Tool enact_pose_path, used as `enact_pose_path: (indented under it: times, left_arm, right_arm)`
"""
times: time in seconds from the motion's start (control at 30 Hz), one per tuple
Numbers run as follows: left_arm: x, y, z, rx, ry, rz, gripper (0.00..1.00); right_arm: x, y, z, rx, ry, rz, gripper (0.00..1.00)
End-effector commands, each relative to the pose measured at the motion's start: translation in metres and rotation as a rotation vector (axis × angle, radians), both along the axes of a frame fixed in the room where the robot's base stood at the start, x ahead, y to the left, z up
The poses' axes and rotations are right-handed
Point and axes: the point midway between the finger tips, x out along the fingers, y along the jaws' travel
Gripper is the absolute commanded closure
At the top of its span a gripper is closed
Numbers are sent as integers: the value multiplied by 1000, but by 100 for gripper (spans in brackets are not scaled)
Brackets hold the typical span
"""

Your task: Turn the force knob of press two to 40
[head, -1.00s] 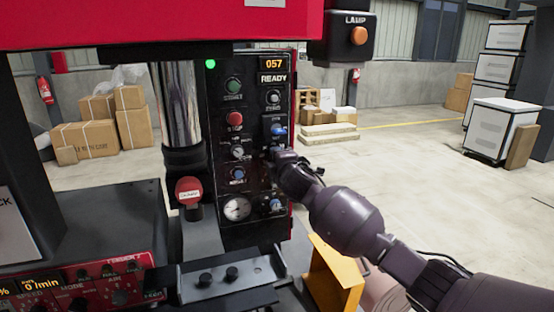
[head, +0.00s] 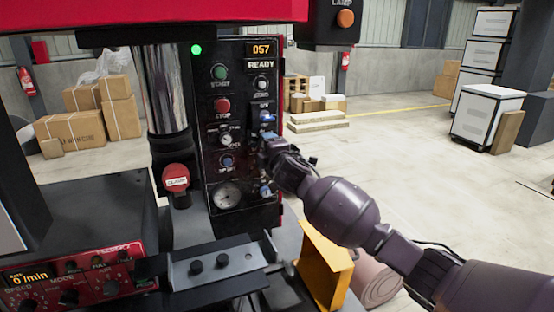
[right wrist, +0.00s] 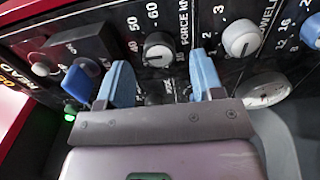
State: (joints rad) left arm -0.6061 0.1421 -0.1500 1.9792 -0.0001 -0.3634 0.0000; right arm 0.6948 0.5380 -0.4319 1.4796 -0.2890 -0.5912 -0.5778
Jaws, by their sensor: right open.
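The force knob (right wrist: 158,50) is round and grey with a pale front. It sits on the black panel in the right wrist view, by the printed "FORCE" label and the numbers 50 and 60. Its exact setting is too small to read. My right gripper (right wrist: 162,82) is open, with its blue fingers apart on either side of the knob; I cannot tell whether they touch it. In the head view my right gripper (head: 270,147) is at the right side of the control panel (head: 207,105) and covers part of it. My left gripper is not in view.
Another grey knob (right wrist: 242,38) and a blue switch (right wrist: 77,84) flank the force knob. A red knob (head: 176,177) stands left of the panel.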

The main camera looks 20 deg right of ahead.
Motion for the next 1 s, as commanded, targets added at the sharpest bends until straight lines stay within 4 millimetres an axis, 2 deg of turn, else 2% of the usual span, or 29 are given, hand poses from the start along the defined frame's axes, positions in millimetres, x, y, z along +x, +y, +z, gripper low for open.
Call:
enact_pose_path:
  times: [0.5,0.7,1.0]
  left_arm:
    - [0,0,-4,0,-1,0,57]
    - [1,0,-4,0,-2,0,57]
    - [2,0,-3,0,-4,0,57]
  right_arm:
    - [-71,-3,-1,1,1,0,39]
    - [-84,-2,0,1,1,1,39]
    - [-86,-3,0,1,2,0,39]
